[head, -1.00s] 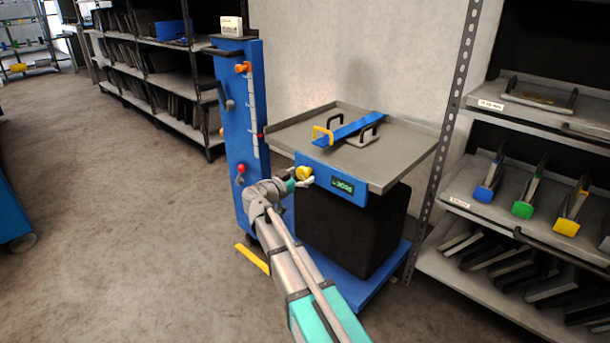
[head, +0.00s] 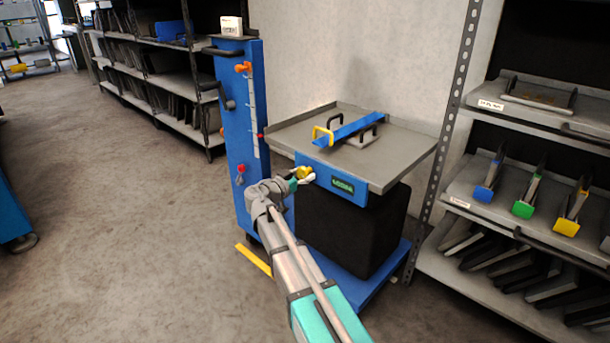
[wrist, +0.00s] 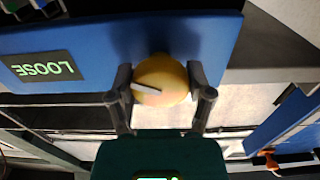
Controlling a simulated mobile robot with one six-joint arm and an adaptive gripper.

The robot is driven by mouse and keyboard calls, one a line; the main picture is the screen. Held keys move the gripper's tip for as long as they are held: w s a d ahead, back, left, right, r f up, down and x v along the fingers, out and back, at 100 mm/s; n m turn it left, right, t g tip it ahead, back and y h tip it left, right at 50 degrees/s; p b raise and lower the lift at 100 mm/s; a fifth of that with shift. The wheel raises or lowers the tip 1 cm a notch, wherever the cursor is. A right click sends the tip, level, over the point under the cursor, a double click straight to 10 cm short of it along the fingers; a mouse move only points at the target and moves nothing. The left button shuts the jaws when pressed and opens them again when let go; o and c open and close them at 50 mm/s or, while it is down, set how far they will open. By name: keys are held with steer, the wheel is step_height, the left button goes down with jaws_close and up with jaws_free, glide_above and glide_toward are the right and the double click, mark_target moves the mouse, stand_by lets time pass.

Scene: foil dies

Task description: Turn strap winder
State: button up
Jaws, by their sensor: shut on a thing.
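The strap winder is a round yellow knob (head: 304,171) on the blue front panel of the cart's table. In the wrist view the knob (wrist: 160,80) has a white pointer line aimed left and slightly up in the picture. My gripper (head: 303,180) is at the panel, and in the wrist view its two dark fingers (wrist: 160,92) are shut on either side of the knob. A small display beside the knob (wrist: 42,67) reads LOOSE in green, upside down in that view. The display also shows in the head view (head: 343,185), too small to read surely.
A blue strap-like bar (head: 347,130) with a yellow handle lies across the grey tabletop (head: 400,150). A blue post (head: 237,120) with levers stands left of the table. A shelf rack (head: 540,190) stands at right.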

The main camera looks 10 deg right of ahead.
steer(key=shift+s+a+n, duration=0.1)
steer(key=shift+a+n, duration=0.1)
steer(key=shift+n, duration=1)
steer(key=n, duration=0.8)
steer(key=shift+a+n, duration=0.1)
steer(key=shift+n, duration=1.6)
steer(key=o, duration=1.1)
steer(key=shift+c, duration=0.2)
steer(key=shift+o, duration=0.4)
